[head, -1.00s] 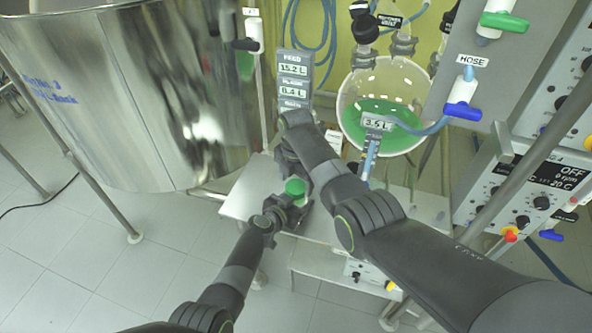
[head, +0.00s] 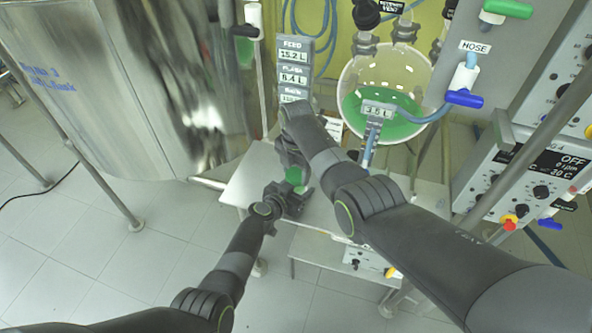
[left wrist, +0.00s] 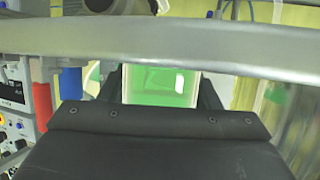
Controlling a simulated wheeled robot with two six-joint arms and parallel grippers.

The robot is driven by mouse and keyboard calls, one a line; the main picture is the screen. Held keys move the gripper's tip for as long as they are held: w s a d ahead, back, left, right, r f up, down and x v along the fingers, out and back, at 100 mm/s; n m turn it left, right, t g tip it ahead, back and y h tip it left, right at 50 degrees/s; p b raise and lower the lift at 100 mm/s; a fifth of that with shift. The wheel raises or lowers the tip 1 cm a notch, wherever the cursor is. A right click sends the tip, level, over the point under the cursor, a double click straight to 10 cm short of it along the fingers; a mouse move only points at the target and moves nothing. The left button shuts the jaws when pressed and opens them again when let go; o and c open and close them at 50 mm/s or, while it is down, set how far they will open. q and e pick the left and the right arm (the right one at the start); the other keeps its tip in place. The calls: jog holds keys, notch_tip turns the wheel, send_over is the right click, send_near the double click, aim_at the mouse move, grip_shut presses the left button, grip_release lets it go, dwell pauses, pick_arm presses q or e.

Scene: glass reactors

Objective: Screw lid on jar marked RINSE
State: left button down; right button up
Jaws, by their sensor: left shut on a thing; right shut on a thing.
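A small jar with green contents (head: 296,176) is low between my two grippers in the head view. It also shows in the left wrist view as a bright green block (left wrist: 160,86) between the left fingers. No marking on it can be read. My left gripper (head: 288,199) is shut on the jar from the near side. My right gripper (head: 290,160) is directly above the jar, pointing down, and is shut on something. The lid cannot be made out; the right gripper and wrist hide that spot and the jar's top.
A light bench top (head: 252,180) lies under the grippers. A large steel vessel (head: 150,90) stands to the left. A glass flask with green liquid (head: 352,103) is behind to the right, with a blue hose. A control box (head: 525,170) is at the right.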

jog(key=m, duration=0.3)
jog(key=o, duration=1.1)
jog(key=shift+c, duration=0.2)
jog(key=shift+r, duration=2.25)
jog(key=shift+c, duration=0.4)
jog(key=shift+r+n, duration=1.7)
jog(key=shift+r, duration=0.05)
